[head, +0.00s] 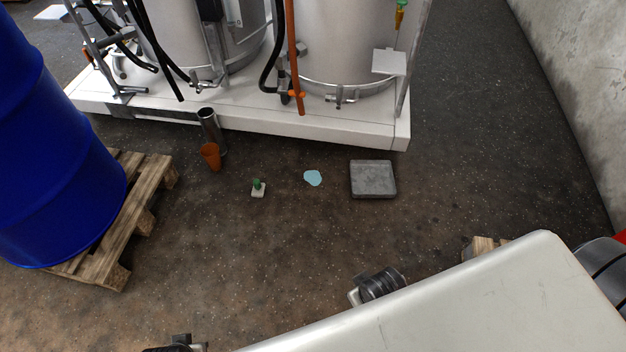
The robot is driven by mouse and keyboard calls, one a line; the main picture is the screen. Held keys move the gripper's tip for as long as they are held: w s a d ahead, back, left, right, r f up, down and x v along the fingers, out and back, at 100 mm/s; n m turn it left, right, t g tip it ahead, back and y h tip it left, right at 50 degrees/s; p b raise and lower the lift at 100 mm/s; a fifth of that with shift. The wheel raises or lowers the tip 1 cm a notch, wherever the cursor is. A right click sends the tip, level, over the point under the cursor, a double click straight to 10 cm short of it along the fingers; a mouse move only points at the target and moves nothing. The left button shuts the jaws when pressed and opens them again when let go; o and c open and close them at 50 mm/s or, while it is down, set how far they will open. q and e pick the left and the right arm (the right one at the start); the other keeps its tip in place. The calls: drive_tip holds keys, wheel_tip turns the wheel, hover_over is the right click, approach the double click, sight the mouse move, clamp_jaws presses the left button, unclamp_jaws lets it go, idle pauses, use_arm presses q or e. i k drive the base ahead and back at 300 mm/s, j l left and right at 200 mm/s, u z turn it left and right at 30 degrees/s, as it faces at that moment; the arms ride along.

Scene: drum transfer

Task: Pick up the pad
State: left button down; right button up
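A small white pad (258,192) with a green knob-like grip on top lies flat on the dark floor, near the middle of the head view. It is left of a light blue puddle (313,178), and the two are apart. Nothing is holding the pad. I see no fingers of either gripper in the head view.
A grey tray (373,178) lies right of the puddle. An orange cup (211,156) and a metal cylinder (209,127) stand left of the pad, by the white platform (300,131) with tanks. A blue drum (55,150) stands on a wooden pallet (152,178) at left.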

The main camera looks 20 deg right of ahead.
sight(258, 190)
drive_tip(key=i+l+u, duration=0.1)
drive_tip(key=i+u, duration=0.2)
drive_tip(key=i, duration=0.55)
